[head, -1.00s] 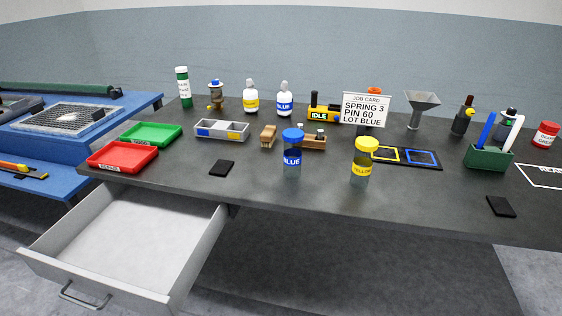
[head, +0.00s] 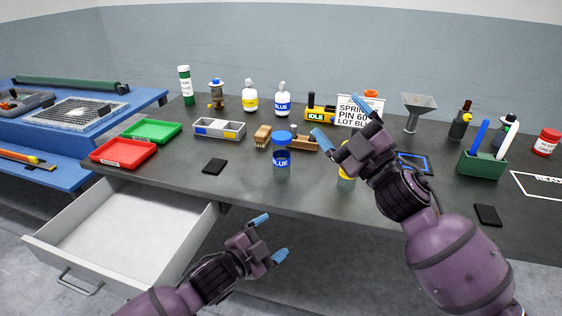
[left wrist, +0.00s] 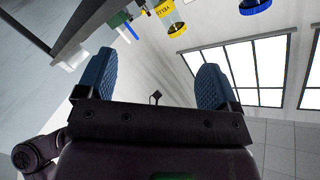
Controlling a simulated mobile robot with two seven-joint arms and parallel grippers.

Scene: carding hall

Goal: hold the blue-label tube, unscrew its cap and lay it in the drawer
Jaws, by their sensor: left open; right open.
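The blue-label tube (head: 282,161) stands upright on the dark bench with its blue cap (head: 281,136) on top. In the left wrist view a blue cap (left wrist: 255,6) shows at the top edge. The drawer (head: 86,268) below the bench at the left is pulled out and looks empty. My left gripper (head: 269,238) is open and empty, in front of the bench edge, below the tube and right of the drawer. My right gripper (head: 344,122) is open and empty, above the bench to the right of the tube; its lower fingertip is near the cap.
A yellow-label tube (head: 346,173) stands partly hidden behind my right gripper. It also shows in the left wrist view (left wrist: 166,12). A black pad (head: 214,166), a brush (head: 262,137) and a small wooden block (head: 303,144) are near the blue-label tube. Red (head: 123,159) and green trays lie left.

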